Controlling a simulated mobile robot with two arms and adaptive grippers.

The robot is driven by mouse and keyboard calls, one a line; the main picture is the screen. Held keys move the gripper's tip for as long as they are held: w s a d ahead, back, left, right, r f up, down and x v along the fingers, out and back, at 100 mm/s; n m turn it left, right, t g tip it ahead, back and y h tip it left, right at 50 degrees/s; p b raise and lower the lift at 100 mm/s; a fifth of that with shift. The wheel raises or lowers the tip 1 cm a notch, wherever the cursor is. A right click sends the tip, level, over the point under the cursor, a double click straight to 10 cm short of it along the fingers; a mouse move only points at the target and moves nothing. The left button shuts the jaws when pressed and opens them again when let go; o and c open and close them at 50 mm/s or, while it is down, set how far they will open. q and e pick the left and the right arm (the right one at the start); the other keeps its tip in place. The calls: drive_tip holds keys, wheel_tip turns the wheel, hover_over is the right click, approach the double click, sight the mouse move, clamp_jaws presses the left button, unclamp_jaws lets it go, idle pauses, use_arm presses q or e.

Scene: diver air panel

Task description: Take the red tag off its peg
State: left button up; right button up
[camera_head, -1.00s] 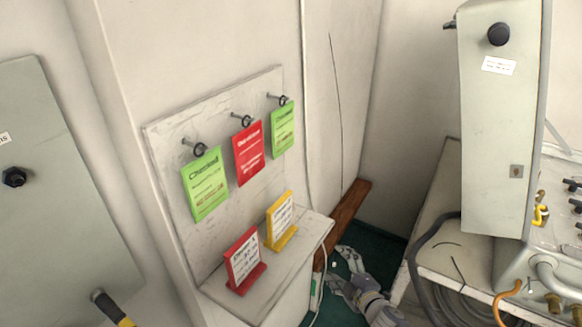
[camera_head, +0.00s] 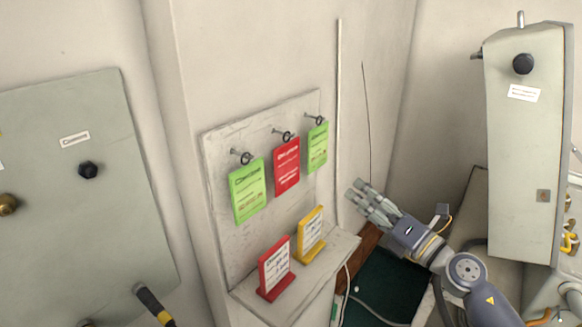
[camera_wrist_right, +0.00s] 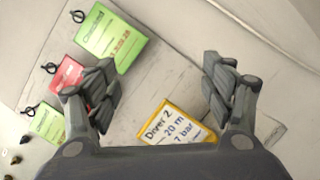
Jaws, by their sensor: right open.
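The red tag (camera_head: 286,165) hangs by a black ring on the middle peg (camera_head: 283,133) of a pale board, between two green tags. In the right wrist view the red tag (camera_wrist_right: 68,79) is at the left, partly hidden behind a finger. My right gripper (camera_head: 368,203) is open and empty, to the right of the board and apart from the tags. In the right wrist view its two fingers (camera_wrist_right: 165,90) are spread wide with nothing between them. My left gripper is not in view.
Green tags hang left (camera_head: 247,191) and right (camera_head: 318,147) of the red one. A red stand (camera_head: 275,270) and a yellow stand (camera_head: 311,235) are on the ledge below. A grey cabinet (camera_head: 525,150) stands at the right.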

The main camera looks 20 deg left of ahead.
drive_tip(key=s+a+r+n+g+y, duration=0.1)
drive_tip(key=s+a+r+n+g, duration=0.25)
drive_tip(key=s+r+n, duration=0.35)
drive_tip(key=n+g, duration=0.2)
drive_tip(key=n, duration=0.4)
approach(288, 157)
drive_tip(key=shift+t, duration=0.25)
drive_tip(key=x, duration=0.1)
drive_tip(key=p+x, duration=0.1)
drive_tip(key=x, duration=0.2)
drive_tip(key=shift+s+a+p, duration=0.15)
drive_tip(key=shift+s+p, duration=0.1)
drive_tip(key=shift+p, duration=0.1)
drive_tip(key=shift+w+a, duration=0.15)
drive_tip(key=shift+a, duration=0.35)
drive_tip(key=shift+w+a+p, duration=0.1)
drive_tip(key=shift+a+p, duration=0.1)
drive_tip(key=shift+p, duration=0.15)
drive_tip(key=p+x, duration=0.2)
drive_tip(key=x, duration=0.2)
drive_tip(key=shift+w, duration=0.15)
drive_tip(key=shift+w+a, duration=0.1)
drive_tip(key=shift+a, duration=0.2)
drive_tip(key=shift+f, duration=0.1)
drive_tip(key=shift+d, duration=0.1)
